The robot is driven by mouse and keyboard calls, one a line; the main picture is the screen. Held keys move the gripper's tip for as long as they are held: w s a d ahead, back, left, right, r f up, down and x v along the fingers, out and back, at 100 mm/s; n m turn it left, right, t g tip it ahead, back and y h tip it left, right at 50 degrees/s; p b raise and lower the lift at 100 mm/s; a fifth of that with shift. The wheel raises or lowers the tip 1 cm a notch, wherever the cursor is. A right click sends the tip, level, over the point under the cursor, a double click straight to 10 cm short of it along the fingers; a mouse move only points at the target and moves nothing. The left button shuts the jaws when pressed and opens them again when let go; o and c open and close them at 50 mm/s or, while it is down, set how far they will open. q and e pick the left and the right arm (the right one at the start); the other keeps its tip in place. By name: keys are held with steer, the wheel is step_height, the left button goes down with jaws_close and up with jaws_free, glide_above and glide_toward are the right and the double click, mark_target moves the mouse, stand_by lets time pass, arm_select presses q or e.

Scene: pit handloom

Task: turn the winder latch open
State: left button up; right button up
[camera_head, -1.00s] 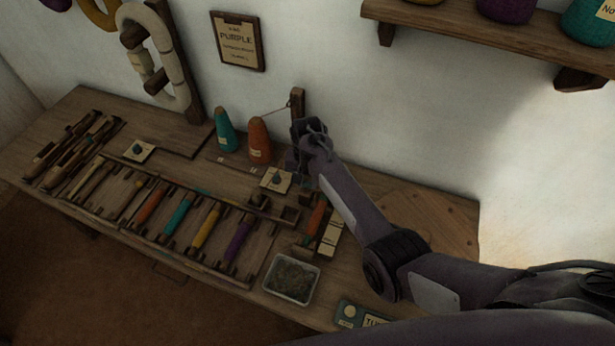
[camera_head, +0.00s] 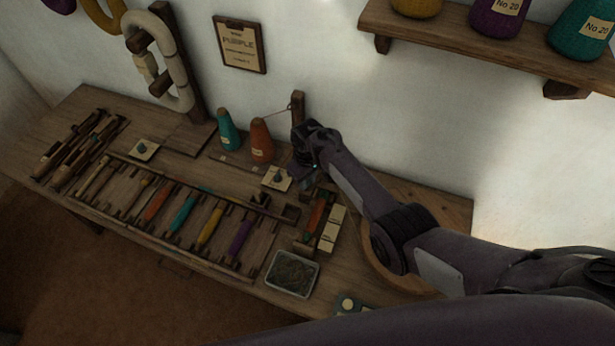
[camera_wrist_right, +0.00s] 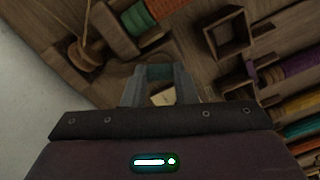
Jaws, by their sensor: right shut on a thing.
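My right gripper (camera_head: 303,180) reaches down over the back of the bench, near the winder post (camera_head: 298,108). In the right wrist view its two fingers (camera_wrist_right: 158,75) stand a little apart, with a small dark greenish piece between the tips. I take this piece to be the winder latch, but the fingers mostly hide it and I cannot tell its angle. A red and green wound bobbin (camera_head: 317,214) lies just in front of the gripper; it also shows in the wrist view (camera_wrist_right: 134,18). My left gripper is not in view.
An orange cone (camera_head: 262,140) and a teal cone (camera_head: 227,130) stand left of the gripper. A card with a dark knob (camera_head: 277,179) lies close beside it. A rack (camera_head: 172,232) of coloured bobbins and a metal tray (camera_head: 292,274) are in front. A shelf (camera_head: 470,35) hangs above.

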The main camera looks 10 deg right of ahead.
steer(key=n, duration=0.5)
steer(key=shift+w, duration=0.1)
steer(key=shift+r, duration=0.1)
stand_by(0.4)
steer(key=o, duration=1)
steer(key=shift+r+p, duration=0.3)
steer(key=shift+r, duration=0.15)
step_height(320, 180, up, 7)
steer(key=shift+f+p, duration=0.1)
steer(key=shift+p, duration=0.5)
